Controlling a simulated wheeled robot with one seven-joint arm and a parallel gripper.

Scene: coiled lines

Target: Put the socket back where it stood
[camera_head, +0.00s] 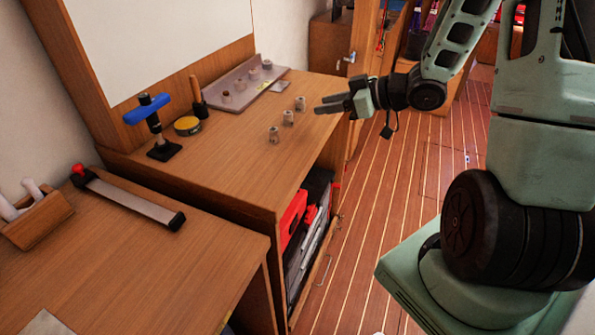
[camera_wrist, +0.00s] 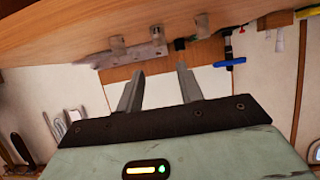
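I cannot tell which one the task means. A grey-mauve rack (camera_head: 249,93) along the back of the bench carries several small pieces; whether each is a socket or a bare peg is too small to tell.
A blue-handled tool (camera_head: 147,109), a yellow-rimmed round tin (camera_head: 187,126) and a wooden-handled brush (camera_head: 197,95) stand left of the rack. The bench (camera_head: 220,168) is clear in front of the sockets.

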